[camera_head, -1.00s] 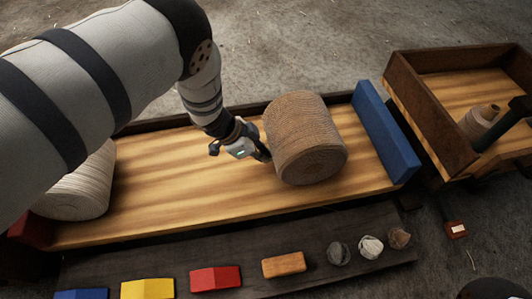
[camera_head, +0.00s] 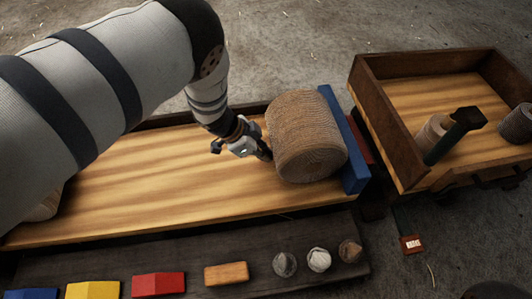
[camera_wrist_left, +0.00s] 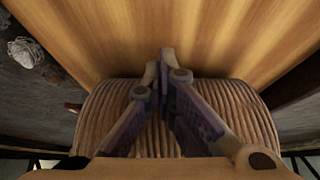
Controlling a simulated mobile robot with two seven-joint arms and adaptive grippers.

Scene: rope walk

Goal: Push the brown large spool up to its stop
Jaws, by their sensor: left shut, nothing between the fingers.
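The brown large spool (camera_head: 305,137) lies on its side near the right end of the wooden bench top (camera_head: 160,180). A blue upright board, the stop (camera_head: 345,150), stands right beside it; I see no clear gap between them in the head view. My left gripper (camera_head: 266,155) is shut and empty, its fingertips at the spool's left side and seemingly touching it. In the left wrist view the shut fingers (camera_wrist_left: 165,70) lie in front of the ribbed spool (camera_wrist_left: 245,110), hiding its middle. My right gripper is not in view.
A pale spool (camera_head: 45,207) at the left is mostly hidden behind my arm. A wooden crate (camera_head: 380,130) with small spools (camera_head: 432,135) and a dark green object stands at the right. The front shelf (camera_head: 190,255) holds coloured blocks and small balls. The bench's middle is clear.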

